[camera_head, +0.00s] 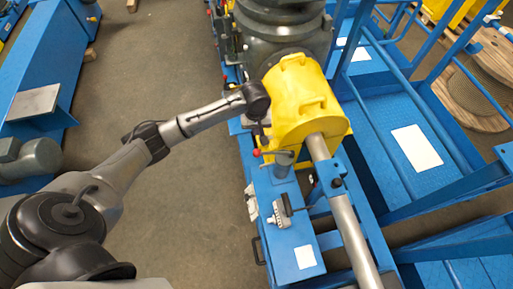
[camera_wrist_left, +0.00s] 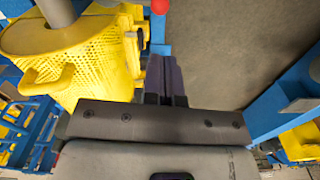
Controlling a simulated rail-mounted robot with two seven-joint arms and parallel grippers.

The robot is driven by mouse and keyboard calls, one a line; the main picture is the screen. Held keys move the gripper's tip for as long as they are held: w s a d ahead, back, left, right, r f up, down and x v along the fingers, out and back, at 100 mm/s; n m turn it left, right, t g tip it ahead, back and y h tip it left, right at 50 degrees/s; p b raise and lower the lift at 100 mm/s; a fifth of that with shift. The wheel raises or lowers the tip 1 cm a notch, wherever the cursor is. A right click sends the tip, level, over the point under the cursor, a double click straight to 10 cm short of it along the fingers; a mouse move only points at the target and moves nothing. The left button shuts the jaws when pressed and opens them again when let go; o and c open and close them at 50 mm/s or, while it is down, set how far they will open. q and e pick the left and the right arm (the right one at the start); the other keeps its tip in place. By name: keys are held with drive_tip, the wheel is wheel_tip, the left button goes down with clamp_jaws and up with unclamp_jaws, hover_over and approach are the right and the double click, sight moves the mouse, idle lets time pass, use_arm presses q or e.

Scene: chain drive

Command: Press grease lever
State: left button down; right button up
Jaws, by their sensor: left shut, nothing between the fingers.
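The grease lever's red ball knob (camera_head: 257,153) sticks out to the left of a grey-topped blue cylinder (camera_head: 283,163) on the blue machine frame, just in front of the yellow guard. In the left wrist view the red knob (camera_wrist_left: 160,6) is at the top edge, ahead of the fingertips; most of the lever is out of that view. My left gripper (camera_head: 264,138) is beside the yellow guard, just behind and slightly above the knob in the picture. Its dark fingers (camera_wrist_left: 165,66) are together and empty, apart from the knob in the wrist view. My right gripper is not in view.
The yellow perforated guard (camera_head: 300,105) stands close to my left gripper, with a grey shaft (camera_head: 342,210) running out of it. A blue walkway with railings (camera_head: 400,130) lies to the right. The grey floor (camera_head: 175,210) to the left is clear.

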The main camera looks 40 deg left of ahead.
sight(256, 151)
use_arm(q)
drive_tip(key=shift+n, duration=1)
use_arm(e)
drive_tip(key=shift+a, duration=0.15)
use_arm(q)
wheel_tip(256, 151, down, 14)
drive_tip(key=shift+p, duration=0.55)
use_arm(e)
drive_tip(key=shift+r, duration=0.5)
